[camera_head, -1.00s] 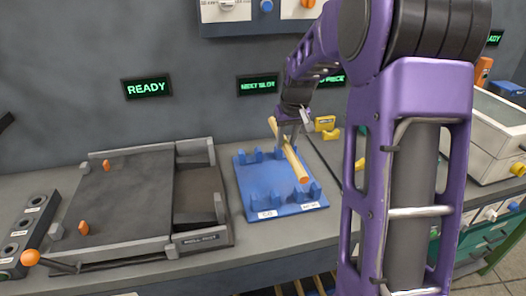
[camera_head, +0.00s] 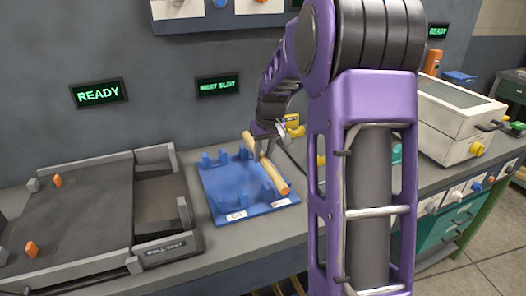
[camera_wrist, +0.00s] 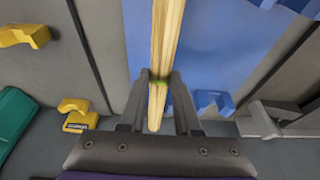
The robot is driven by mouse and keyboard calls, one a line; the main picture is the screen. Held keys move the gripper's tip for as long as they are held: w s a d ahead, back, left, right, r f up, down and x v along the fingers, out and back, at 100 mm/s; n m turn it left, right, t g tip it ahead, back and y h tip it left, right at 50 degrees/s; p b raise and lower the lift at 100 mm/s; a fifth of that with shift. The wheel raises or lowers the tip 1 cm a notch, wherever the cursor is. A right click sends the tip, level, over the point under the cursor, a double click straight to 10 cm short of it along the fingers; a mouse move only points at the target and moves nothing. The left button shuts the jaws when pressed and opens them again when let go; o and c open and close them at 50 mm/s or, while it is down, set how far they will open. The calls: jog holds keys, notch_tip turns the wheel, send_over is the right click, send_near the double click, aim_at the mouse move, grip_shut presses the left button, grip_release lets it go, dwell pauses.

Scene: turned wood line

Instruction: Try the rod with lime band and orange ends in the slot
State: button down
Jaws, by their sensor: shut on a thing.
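My gripper (camera_head: 263,156) is shut on the pale wooden rod (camera_head: 268,168). The rod is over the right side of the blue rack (camera_head: 225,186), slanting front to back. I cannot tell its exact height above the rack. A dark tray-like fixture (camera_head: 80,215) with a recessed channel (camera_head: 160,202) is left of the rack.
A green-lit READY sign (camera_head: 99,93) and a NEXT SLOT sign (camera_head: 217,86) hang on the wall. Yellow blocks (camera_wrist: 78,118) lie right of the rack in the head view. A cream box machine (camera_head: 450,115) is further right. Bench between fixture and rack is narrow.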

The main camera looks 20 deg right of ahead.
jog(key=shift+f, duration=0.3)
jog(key=c, duration=0.5)
grip_release()
jog(key=shift+r, duration=0.1)
